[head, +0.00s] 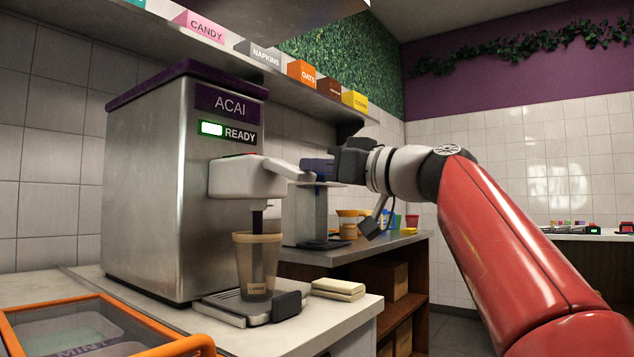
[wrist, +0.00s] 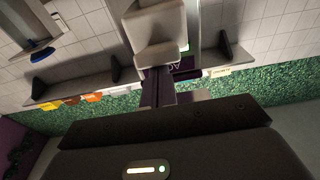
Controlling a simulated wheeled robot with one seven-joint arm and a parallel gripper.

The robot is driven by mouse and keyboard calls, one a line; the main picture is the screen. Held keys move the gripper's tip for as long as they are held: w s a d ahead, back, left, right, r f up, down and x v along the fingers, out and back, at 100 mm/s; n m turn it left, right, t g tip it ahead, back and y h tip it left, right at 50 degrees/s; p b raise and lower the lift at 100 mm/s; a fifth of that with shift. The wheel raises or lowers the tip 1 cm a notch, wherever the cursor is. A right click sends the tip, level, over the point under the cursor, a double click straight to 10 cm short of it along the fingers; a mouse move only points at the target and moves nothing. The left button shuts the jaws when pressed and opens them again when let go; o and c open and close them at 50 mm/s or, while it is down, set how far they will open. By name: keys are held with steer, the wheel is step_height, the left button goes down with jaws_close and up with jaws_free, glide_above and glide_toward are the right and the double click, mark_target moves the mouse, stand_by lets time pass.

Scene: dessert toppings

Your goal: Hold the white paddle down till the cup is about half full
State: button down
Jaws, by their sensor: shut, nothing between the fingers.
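The steel acai machine (head: 150,190) has a white dispensing head (head: 238,177), with the white paddle (head: 288,170) sticking out to the right. My gripper (head: 308,166) is shut and empty, its dark fingertips at the paddle's outer end, seemingly touching it. In the wrist view my gripper (wrist: 165,80) points at the white dispensing head (wrist: 155,40). A dark purple stream (head: 257,222) runs from the nozzle into the translucent cup (head: 243,262). The cup stands upright on the drip tray (head: 220,308). The fill level is hard to tell through the cup wall.
A green light (head: 211,128) shows beside READY. Folded cloths (head: 338,289) lie right of the tray. An orange-rimmed case (head: 40,307) is at front left. A shelf (head: 300,88) with label boxes runs above. A back counter (head: 375,245) holds several cups.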

steer(key=shift+w+f+b, duration=0.15)
steer(key=shift+f+b, duration=0.25)
steer(key=shift+f, duration=0.2)
stand_by(1.7)
